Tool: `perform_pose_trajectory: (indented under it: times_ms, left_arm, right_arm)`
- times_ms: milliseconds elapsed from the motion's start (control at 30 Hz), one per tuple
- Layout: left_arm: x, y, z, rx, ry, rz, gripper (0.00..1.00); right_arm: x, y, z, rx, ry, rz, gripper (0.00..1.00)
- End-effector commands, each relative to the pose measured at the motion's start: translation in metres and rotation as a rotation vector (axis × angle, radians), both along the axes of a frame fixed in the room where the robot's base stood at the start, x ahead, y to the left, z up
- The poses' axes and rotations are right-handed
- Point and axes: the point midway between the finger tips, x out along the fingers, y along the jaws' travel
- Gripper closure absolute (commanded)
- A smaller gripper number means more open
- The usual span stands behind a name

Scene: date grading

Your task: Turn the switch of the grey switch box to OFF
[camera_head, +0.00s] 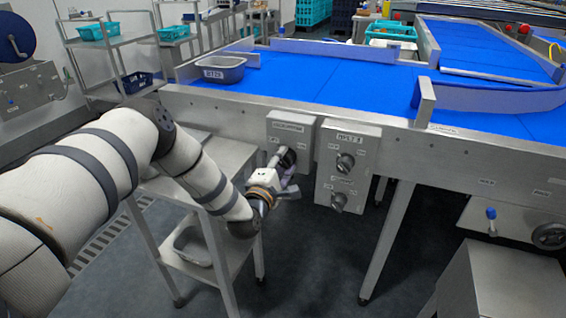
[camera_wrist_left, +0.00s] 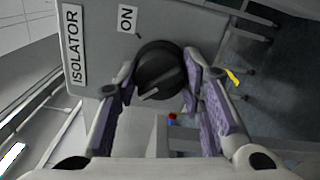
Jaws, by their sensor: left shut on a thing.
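The grey switch box (camera_head: 291,124) hangs on the front side of the conveyor frame, with a black round knob (camera_head: 289,156) low on its face. My left gripper (camera_head: 284,170) is at this knob. In the left wrist view the box face (camera_wrist_left: 98,48) carries an ISOLATOR plate and an ON label. The fingers of my left gripper stand on either side of the knob (camera_wrist_left: 160,68), shut on it. A pale line on the knob points to the lower left of that view, away from the ON label. No OFF label is readable. My right gripper is out of view.
A second grey box (camera_head: 347,150) with two knobs hangs close on the right. A steel side table (camera_head: 215,160) with a grey tub (camera_head: 194,246) on its lower shelf stands under my left arm. The blue conveyor (camera_head: 320,78) lies above and behind.

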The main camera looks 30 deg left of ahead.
Motion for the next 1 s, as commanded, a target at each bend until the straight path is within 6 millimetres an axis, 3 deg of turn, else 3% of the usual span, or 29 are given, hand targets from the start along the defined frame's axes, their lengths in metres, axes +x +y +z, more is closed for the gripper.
perform_pose_trajectory:
  times_ms: [33,67,133,167,500,800,1000]
  left_arm:
    - [0.0,-0.001,0.0,-0.001,0.001,-0.002,0.92]
    - [0.0,-0.001,0.0,-0.001,0.001,-0.002,0.62]
    - [0.0,-0.001,0.0,0.0,0.001,-0.002,0.46]
    - [0.0,-0.001,0.0,0.0,0.001,-0.002,0.44]
    - [-0.007,-0.002,-0.001,0.0,0.003,-0.002,0.44]
    - [-0.08,-0.019,-0.001,-0.003,0.005,-0.001,0.44]
    - [-0.112,-0.027,0.0,0.0,0.002,0.0,0.44]
  right_arm:
    - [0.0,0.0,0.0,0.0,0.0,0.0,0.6]
    - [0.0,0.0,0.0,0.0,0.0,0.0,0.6]
    - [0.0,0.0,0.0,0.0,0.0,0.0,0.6]
    - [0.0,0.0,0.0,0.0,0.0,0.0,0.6]
    - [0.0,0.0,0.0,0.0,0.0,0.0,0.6]
    - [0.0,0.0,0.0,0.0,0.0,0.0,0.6]
    - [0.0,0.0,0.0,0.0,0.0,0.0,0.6]
